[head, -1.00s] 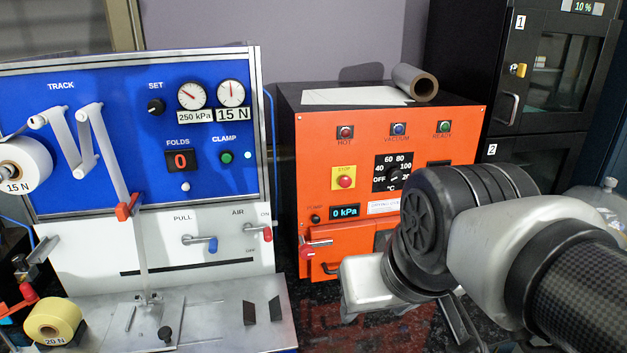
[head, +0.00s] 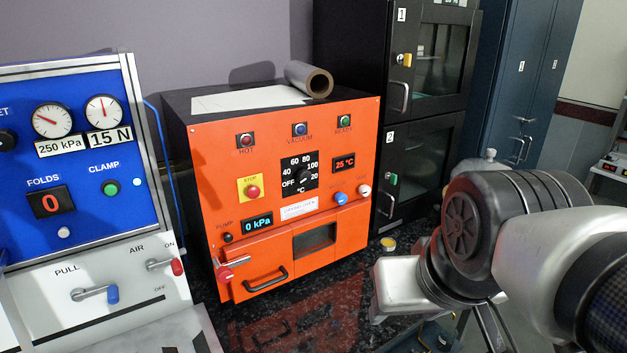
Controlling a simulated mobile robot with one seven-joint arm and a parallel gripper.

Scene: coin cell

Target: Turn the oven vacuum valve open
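The orange vacuum oven (head: 285,220) stands on the dark speckled bench in the middle of the head view. On its front, to the right below the temperature display, are a blue knob (head: 340,198) and a white knob (head: 364,190); their small labels are too blurred to read. The pressure display (head: 257,224) reads 0 kPa.
A small yellow-topped container (head: 388,244) is on the bench between oven and arm. A blue test panel (head: 75,165) stands left. Black numbered cabinets (head: 420,130) stand behind to the right. A roll (head: 309,79) and a white sheet (head: 250,98) lie on the oven.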

